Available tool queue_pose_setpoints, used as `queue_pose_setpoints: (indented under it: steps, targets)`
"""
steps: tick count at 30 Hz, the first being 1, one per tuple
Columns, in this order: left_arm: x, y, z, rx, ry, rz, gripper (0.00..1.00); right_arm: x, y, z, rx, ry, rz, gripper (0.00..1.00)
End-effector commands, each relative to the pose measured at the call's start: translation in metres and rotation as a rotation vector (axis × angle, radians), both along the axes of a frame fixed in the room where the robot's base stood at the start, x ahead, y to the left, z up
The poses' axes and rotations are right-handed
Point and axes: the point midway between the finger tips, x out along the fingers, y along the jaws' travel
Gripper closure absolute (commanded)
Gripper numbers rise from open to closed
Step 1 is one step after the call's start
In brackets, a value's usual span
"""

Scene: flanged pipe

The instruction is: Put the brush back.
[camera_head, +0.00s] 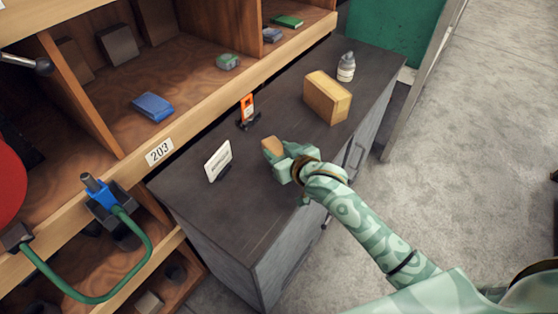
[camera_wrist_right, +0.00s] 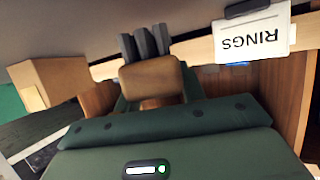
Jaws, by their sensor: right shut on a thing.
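My right gripper (camera_head: 284,156) is over the dark bench top, shut on a tan, wood-coloured piece (camera_head: 271,146), which I take to be the brush. In the right wrist view the tan piece (camera_wrist_right: 152,82) sits at the gripper's end, with dark grey upright prongs (camera_wrist_right: 145,43) just beyond it. I cannot tell whether these belong to the brush. Bristles are not clearly visible. It is not clear whether the piece touches the bench. My left gripper is not in view.
Wooden shelves run behind, with a blue box (camera_head: 153,106). A RINGS label (camera_wrist_right: 251,42) shows. The bench's front is clear.

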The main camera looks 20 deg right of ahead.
Motion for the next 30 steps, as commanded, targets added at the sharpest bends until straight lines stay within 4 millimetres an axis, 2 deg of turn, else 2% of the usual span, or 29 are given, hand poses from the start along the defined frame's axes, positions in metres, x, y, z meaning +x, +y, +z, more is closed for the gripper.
queue_pose_setpoints:
  steps: [1, 5, 17, 18, 19, 20, 30]
  targets:
    - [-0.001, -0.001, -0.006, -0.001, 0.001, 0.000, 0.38, 0.000, 0.000, -0.013, 0.000, 0.003, 0.001, 0.88]
    - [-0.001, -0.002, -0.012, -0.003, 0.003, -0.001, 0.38, -0.001, 0.000, -0.030, -0.001, 0.003, 0.000, 0.88]
    - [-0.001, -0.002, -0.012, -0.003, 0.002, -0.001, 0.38, -0.001, 0.001, -0.033, 0.001, 0.000, 0.001, 0.88]
    - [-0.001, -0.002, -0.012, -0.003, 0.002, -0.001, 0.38, -0.001, 0.001, -0.032, 0.000, 0.000, 0.001, 0.49]
    - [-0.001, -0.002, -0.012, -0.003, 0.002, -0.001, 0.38, -0.001, 0.001, -0.032, 0.000, 0.000, 0.001, 0.41]
    - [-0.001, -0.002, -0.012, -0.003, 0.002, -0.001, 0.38, -0.001, 0.001, -0.032, 0.000, 0.000, 0.001, 0.38]
    - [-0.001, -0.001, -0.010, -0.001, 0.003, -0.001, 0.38, -0.003, 0.000, -0.028, 0.000, 0.002, 0.001, 0.38]
